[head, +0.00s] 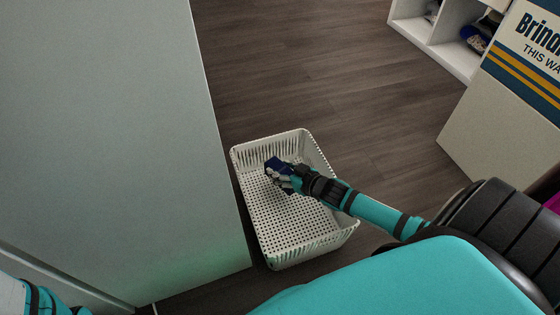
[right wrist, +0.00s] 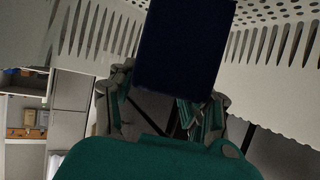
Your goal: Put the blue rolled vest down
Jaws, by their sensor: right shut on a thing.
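The blue rolled vest (head: 276,164) is small and dark blue, held at the fingertips of my right gripper (head: 281,174). The right gripper is shut on it. In the head view both are over the inside of the white perforated basket (head: 284,255), near its far left part. Whether the vest touches the basket floor cannot be told. In the right wrist view the vest (right wrist: 186,48) is a dark blue block between the fingers, with the slotted basket wall (right wrist: 262,45) around it. Part of my left arm shows at the lower left of the head view, but its gripper is not seen.
A tall pale cabinet panel (head: 110,130) stands directly left of the basket. A white shelf unit (head: 440,38) with items is at the upper right. A large printed board (head: 505,105) stands at the right. The wooden floor (head: 310,70) beyond the basket is clear.

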